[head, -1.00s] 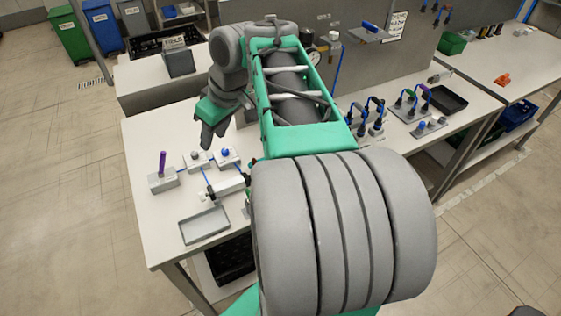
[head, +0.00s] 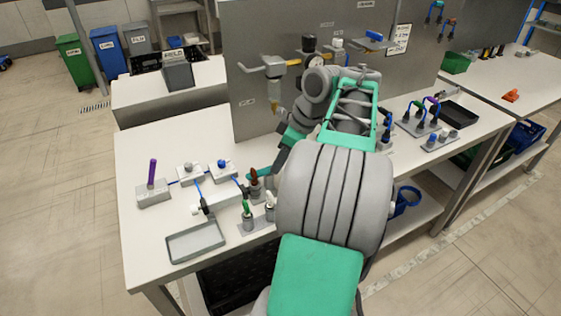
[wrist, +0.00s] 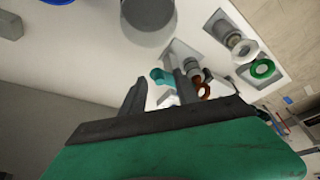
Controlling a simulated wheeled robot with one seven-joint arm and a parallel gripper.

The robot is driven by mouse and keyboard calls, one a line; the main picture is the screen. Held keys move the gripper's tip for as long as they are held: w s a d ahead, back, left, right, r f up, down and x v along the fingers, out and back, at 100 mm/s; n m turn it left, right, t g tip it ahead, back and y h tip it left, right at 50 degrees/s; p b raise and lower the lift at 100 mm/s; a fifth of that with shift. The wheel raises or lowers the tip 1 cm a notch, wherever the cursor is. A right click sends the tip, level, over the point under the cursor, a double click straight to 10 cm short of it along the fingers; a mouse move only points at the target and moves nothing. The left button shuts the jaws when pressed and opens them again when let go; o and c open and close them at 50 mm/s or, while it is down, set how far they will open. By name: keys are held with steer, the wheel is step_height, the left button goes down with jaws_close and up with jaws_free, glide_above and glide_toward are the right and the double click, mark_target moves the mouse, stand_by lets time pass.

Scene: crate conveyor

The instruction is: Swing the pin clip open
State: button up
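I cannot identify the pin clip for certain. In the wrist view, my gripper (wrist: 160,79) has its two dark fingers apart. A small teal piece (wrist: 161,76) shows between the fingertips; I cannot tell whether they touch it. Just right of the fingers is a fitting with a red-brown ring (wrist: 205,92) on a light base, partly hidden by the right finger. In the head view, my gripper (head: 268,168) points down beside the red-topped fitting (head: 254,174) on the bench, and my arm hides part of the area.
A green-topped fitting (head: 247,209) and a white-topped fitting (head: 269,199) stand close by. A grey tray (head: 196,241) lies at the front left, near a block with a purple post (head: 152,174). A grey panel (head: 255,105) rises behind.

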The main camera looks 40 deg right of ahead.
steer(key=shift+c, duration=0.4)
jaws_close()
